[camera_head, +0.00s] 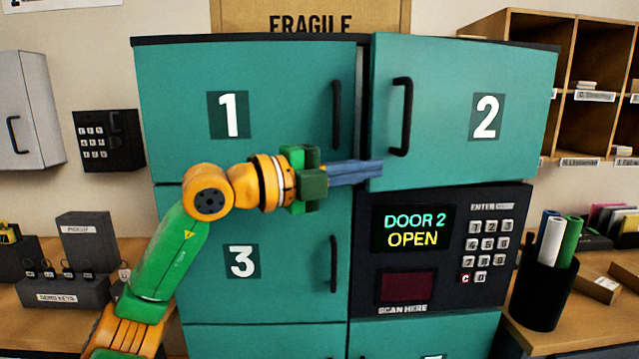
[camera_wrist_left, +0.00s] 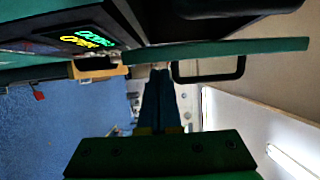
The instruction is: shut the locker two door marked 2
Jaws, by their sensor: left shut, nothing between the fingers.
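The green locker two door (camera_head: 470,110), marked 2, stands slightly ajar, with a dark gap along its left edge. Its black handle (camera_head: 402,116) is near that left edge. My left gripper (camera_head: 380,167) is shut and empty, its blue-grey fingers pointing right at the door's lower left corner, below the handle. I cannot tell whether they touch it. In the left wrist view the door (camera_wrist_left: 225,50) is a thin strip seen nearly edge-on, its handle (camera_wrist_left: 210,70) beside the fingertips (camera_wrist_left: 160,74). My right gripper is not in view.
The keypad panel (camera_head: 435,290) below the door has a display (camera_head: 413,230) reading "DOOR 2 OPEN". Doors 1 (camera_head: 270,80) and 3 (camera_head: 295,220) look shut. A fragile carton (camera_head: 300,22) sits on top. A pen cup (camera_head: 540,290) and wooden shelves (camera_head: 560,30) are at right.

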